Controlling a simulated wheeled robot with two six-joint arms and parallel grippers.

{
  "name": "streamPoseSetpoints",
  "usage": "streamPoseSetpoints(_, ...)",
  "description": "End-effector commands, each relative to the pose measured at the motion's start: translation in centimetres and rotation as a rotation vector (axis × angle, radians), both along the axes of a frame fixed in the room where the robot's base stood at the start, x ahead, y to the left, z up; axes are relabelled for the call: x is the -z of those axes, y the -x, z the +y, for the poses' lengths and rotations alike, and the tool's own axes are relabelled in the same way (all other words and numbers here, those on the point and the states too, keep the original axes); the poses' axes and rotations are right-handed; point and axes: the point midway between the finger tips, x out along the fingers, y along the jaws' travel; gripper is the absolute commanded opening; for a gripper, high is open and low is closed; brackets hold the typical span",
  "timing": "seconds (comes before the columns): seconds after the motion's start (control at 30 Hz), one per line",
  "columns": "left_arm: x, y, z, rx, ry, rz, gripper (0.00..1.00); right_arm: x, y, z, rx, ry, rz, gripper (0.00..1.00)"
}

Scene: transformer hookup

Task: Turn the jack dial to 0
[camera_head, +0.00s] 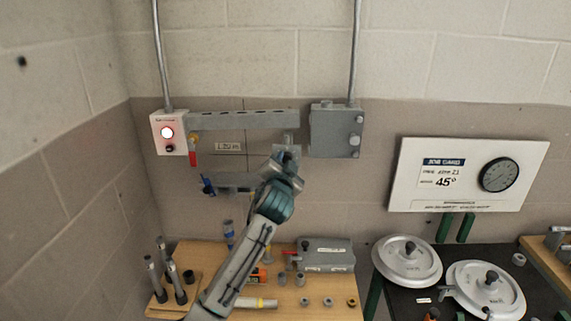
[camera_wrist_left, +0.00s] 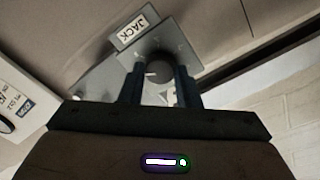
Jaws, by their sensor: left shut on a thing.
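The jack dial (camera_wrist_left: 159,73) is a dark round knob on a grey plate, under a white label reading JACK (camera_wrist_left: 133,30) in the left wrist view. My left gripper (camera_wrist_left: 159,92) has a finger on each side of the dial and is shut on it. A small pale pointer mark shows near the dial; the number it points to cannot be read. In the head view my left gripper (camera_head: 287,166) is at the wall below the grey rail, and it hides the dial there. My right gripper is not in view.
A grey box (camera_head: 336,130) on the wall is just right of my left gripper. A white switch box (camera_head: 169,132) with a lit lamp is to the left. A wooden bench (camera_head: 330,286) with loose parts lies below. A job card board (camera_head: 466,174) reads 45°.

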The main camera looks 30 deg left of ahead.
Motion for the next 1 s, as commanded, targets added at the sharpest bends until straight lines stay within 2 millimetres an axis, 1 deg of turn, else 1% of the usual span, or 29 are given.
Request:
streamPoseSetpoints(0.17,0.3,0.0,0.0,0.001,0.041,-0.025,0.07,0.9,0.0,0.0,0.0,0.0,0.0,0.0)
streamPoseSetpoints(0.37,0.5,0.0,0.0,0.001,0.146,-0.091,0.07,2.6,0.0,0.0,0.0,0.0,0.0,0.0)
streamPoseSetpoints(1.0,0.7,0.0,0.0,0.002,0.657,-0.404,0.07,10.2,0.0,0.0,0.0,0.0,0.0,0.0)
